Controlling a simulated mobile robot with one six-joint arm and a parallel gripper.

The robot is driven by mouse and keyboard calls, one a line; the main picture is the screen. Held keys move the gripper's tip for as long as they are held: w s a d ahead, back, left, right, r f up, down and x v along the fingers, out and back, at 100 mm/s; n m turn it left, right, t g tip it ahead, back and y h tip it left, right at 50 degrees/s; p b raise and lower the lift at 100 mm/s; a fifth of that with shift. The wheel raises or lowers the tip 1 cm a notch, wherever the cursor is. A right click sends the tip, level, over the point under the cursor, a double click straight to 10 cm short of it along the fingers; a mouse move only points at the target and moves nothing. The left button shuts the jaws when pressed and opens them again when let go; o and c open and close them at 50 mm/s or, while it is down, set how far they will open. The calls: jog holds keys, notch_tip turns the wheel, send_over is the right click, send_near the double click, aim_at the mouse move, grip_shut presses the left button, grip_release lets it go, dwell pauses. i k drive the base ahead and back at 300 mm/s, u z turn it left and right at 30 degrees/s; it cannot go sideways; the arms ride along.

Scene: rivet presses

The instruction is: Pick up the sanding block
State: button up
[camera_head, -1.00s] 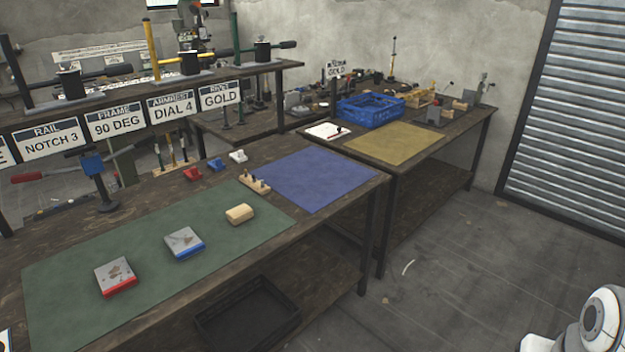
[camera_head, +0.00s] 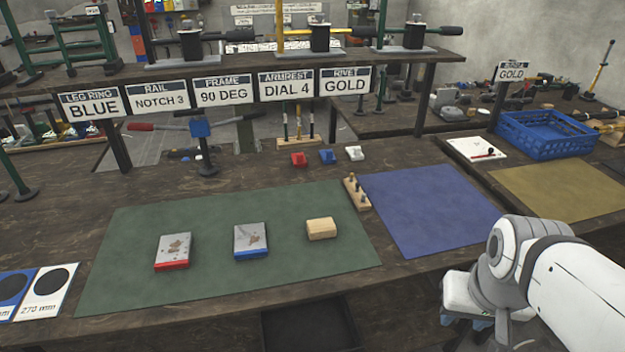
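A small tan block (camera_head: 321,228), which looks like the sanding block, lies on the right part of the green mat (camera_head: 130,285) on the near bench. A grey-topped block with a red edge (camera_head: 173,251) and one with a blue edge (camera_head: 251,240) lie to its left. My arm reaches in at the lower right, and the end with my gripper (camera_head: 480,330) is low by the bench's front edge, apart from all the blocks. The fingers are too small and partly hidden to read.
A blue mat (camera_head: 425,210) lies right of the green one, with a small wooden peg holder (camera_head: 357,193) between them. Small red (camera_head: 299,159), blue (camera_head: 327,157) and white (camera_head: 354,153) pieces sit behind. A signed shelf (camera_head: 225,62) crosses the back. A blue crate (camera_head: 545,135) stands on the right bench.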

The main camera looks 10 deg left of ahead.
aim_at(322, 229)
jog(key=u, duration=0.4)
jog(key=i, duration=0.75)
jog(key=u, duration=0.45)
jog(key=k, duration=0.9)
jog(key=u, duration=0.15)
jog(key=i, duration=0.9)
jog(key=z, duration=0.1)
